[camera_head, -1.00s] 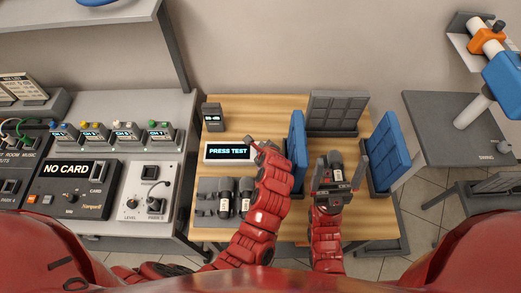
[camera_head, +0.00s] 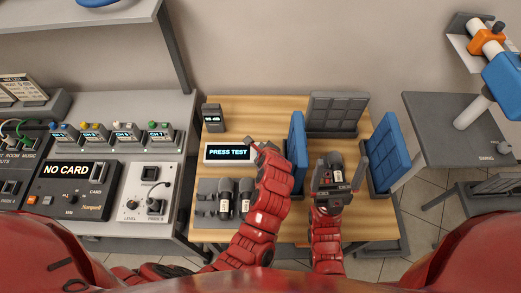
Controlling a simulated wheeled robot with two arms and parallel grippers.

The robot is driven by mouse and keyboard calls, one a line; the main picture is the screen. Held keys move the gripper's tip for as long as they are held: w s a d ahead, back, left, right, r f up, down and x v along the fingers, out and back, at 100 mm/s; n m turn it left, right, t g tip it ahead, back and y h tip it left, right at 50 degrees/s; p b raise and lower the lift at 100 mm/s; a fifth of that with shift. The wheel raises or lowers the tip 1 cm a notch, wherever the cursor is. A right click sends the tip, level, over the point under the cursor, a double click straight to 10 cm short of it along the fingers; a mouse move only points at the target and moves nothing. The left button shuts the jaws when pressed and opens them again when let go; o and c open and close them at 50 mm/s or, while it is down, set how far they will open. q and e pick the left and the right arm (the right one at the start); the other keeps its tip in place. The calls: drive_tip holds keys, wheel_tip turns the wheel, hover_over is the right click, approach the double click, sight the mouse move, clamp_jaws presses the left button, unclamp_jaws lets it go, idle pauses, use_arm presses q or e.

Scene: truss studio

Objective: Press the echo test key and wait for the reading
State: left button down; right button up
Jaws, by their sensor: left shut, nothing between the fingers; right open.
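A white box with a dark screen (camera_head: 229,152) reading "PRESS TEST" stands on the wooden table (camera_head: 262,110). My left gripper (camera_head: 250,143) is shut and empty at the right end of this box, near its top edge. The echo test key cannot be made out; the gripper and arm may cover it. My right gripper (camera_head: 340,170) is open, further right between two blue panels. A small dark item with a white label shows between or below its fingers.
A blue panel (camera_head: 297,140) stands close beside my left arm; another blue panel (camera_head: 383,153) stands at the right. A grey gridded rack (camera_head: 334,112) is behind. Dark cylinders (camera_head: 225,197) lie in a holder at the front left. A small dark device (camera_head: 213,117) stands at the back left.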

use_arm(q)
drive_tip(key=shift+f, duration=0.1)
idle(0.8)
drive_tip(key=shift+f, duration=0.3)
drive_tip(key=shift+f+p, duration=0.3)
drive_tip(key=shift+f, duration=0.1)
idle(0.5)
drive_tip(key=shift+r, duration=0.1)
drive_tip(key=shift+r+p, duration=0.7)
drive_tip(key=shift+p, duration=0.4)
